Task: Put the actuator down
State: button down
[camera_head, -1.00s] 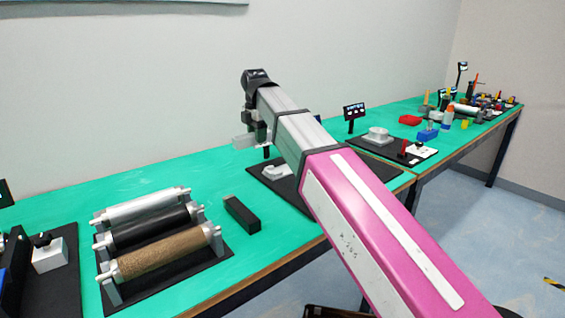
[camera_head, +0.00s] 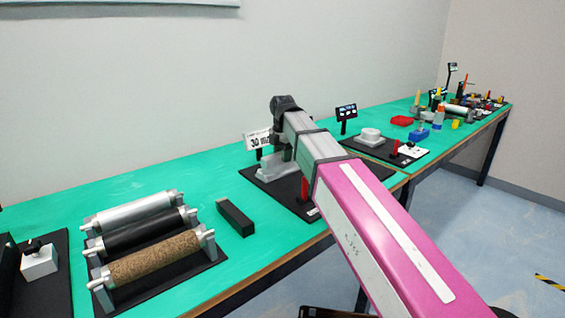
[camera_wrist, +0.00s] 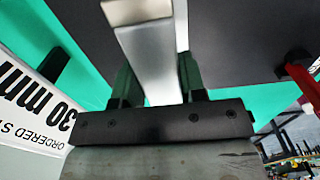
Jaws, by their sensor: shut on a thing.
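A long silver-grey bar, which I take to be the actuator (camera_wrist: 150,55), lies between the two dark fingers of my gripper (camera_wrist: 158,82) in the wrist view. My gripper is shut on it. The bar runs away from the gripper over a black board (camera_wrist: 235,35), and I cannot tell whether it touches anything. In the head view, my arm's end is above the black board (camera_head: 360,176) at the table's middle. Grey parts (camera_head: 272,170) show below it on that board; I cannot tell where the fixture ends and the actuator begins. My fingers are hidden there.
A white "30 mm" sign (camera_head: 258,140) stands behind the board; a red upright piece (camera_head: 305,188) is at its front. A black block (camera_head: 235,217) and a three-roller stand (camera_head: 150,240) are to the left. A round grey part (camera_head: 370,136) is on another board to the right.

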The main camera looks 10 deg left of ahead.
jog(key=shift+f, duration=1.35)
jog(key=shift+f, duration=0.15)
jog(key=c, duration=0.7)
grip_release()
notch_tip(320, 180, up, 12)
jog(key=shift+r, duration=0.15)
